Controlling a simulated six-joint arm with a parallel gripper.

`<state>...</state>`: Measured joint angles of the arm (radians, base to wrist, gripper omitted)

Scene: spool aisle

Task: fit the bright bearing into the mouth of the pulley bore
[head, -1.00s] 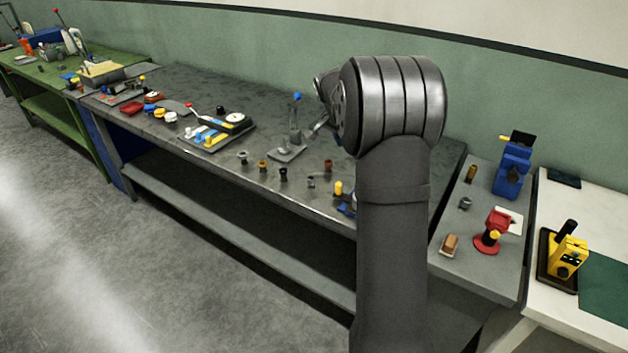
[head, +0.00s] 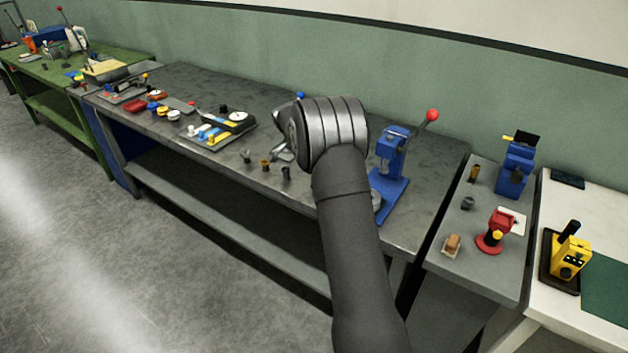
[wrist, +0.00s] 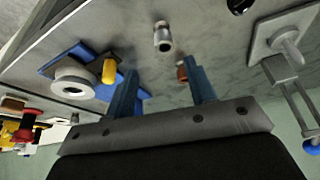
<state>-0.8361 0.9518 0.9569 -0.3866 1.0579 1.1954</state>
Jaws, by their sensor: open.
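In the wrist view a small bright silvery sleeve (wrist: 162,38), which looks like the bearing, stands on the grey bench beyond my fingertips. A pale grey round pulley (wrist: 75,82) with a hole in its middle sits on the blue press base to the left. The head view hides the gripper behind my arm.
A yellow cylinder (wrist: 109,70) stands by the pulley. A copper-coloured piece (wrist: 182,70) is close to the right finger. A grey lever tool (wrist: 287,47) stands at the right. The blue press (head: 390,165) has a red-knobbed lever. Bare bench top surrounds the bearing.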

